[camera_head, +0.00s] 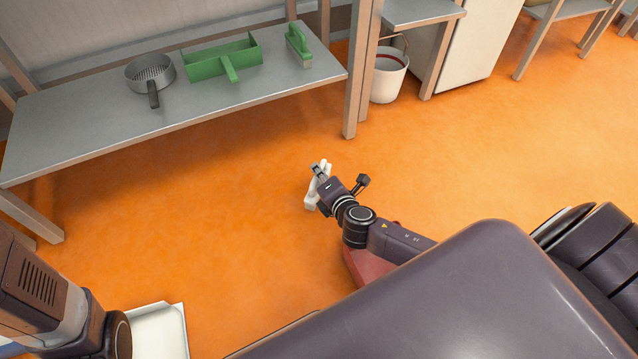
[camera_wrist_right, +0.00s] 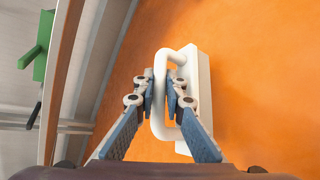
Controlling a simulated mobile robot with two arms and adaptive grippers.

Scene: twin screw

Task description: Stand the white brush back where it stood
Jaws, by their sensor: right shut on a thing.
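The white brush (camera_head: 312,192) is held in the air by my right gripper (camera_head: 318,170), above the orange floor and in front of the grey shelf. In the right wrist view the brush (camera_wrist_right: 199,80) shows its looped handle, and the fingers of my right gripper (camera_wrist_right: 161,85) are shut on that handle. The brush's block lies to the right of the fingers in that view. My left arm enters at the lower left of the head view, but its gripper is out of view.
The grey shelf (camera_head: 100,125) holds a sieve (camera_head: 150,73), a green dustpan (camera_head: 222,60) and a green brush (camera_head: 298,45). A wooden post (camera_head: 357,80) stands at its right end, with a white bucket (camera_head: 388,78) beyond. A white tray (camera_head: 160,330) is at lower left. Open floor lies between.

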